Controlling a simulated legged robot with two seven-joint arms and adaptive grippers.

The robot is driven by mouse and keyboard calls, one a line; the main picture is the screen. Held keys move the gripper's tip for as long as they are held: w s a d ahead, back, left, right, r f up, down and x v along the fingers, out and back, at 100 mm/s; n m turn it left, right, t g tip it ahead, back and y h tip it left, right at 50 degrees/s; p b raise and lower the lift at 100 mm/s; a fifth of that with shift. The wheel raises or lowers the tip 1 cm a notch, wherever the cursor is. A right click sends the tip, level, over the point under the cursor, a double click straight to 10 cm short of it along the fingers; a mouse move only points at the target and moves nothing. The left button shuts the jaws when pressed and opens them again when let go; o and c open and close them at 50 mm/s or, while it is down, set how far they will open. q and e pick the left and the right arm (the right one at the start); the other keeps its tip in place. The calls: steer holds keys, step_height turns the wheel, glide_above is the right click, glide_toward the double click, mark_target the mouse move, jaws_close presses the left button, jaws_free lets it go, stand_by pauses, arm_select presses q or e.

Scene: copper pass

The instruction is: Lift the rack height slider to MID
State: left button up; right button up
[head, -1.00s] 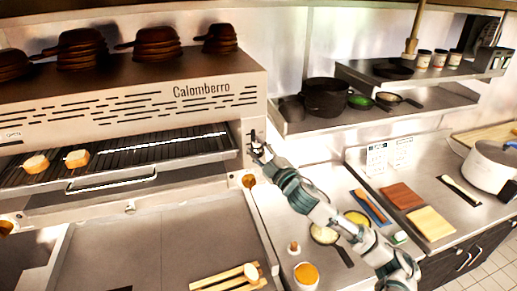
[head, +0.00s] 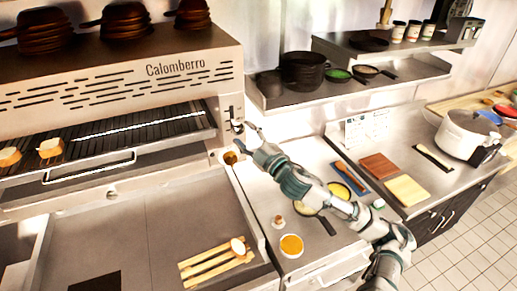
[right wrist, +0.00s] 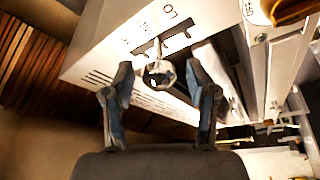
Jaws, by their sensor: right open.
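The rack height slider (head: 236,126) is on the right end of the Calomberro grill's front panel (head: 226,108). In the right wrist view its round, shiny knob (right wrist: 160,74) sits at a slot in the pale panel, with LO printed nearby; a MID mark is not readable. My right gripper (head: 247,126) is open, just right of the slider in the head view. In the right wrist view its two fingers (right wrist: 160,80) are spread on either side of the knob, with gaps visible on both sides. My left gripper is not in view.
The grill rack (head: 120,137) holds bread pieces (head: 50,148). A brown round knob (head: 230,157) sits below the slider. A shelf with black pans (head: 303,72) is to the right. The counter below holds a small pan (head: 308,207) and an orange-topped container (head: 291,245).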

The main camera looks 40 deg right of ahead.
steer(key=v, duration=0.7)
steer(key=shift+s+a, duration=0.15)
steer(key=shift+s, duration=0.1)
stand_by(0.4)
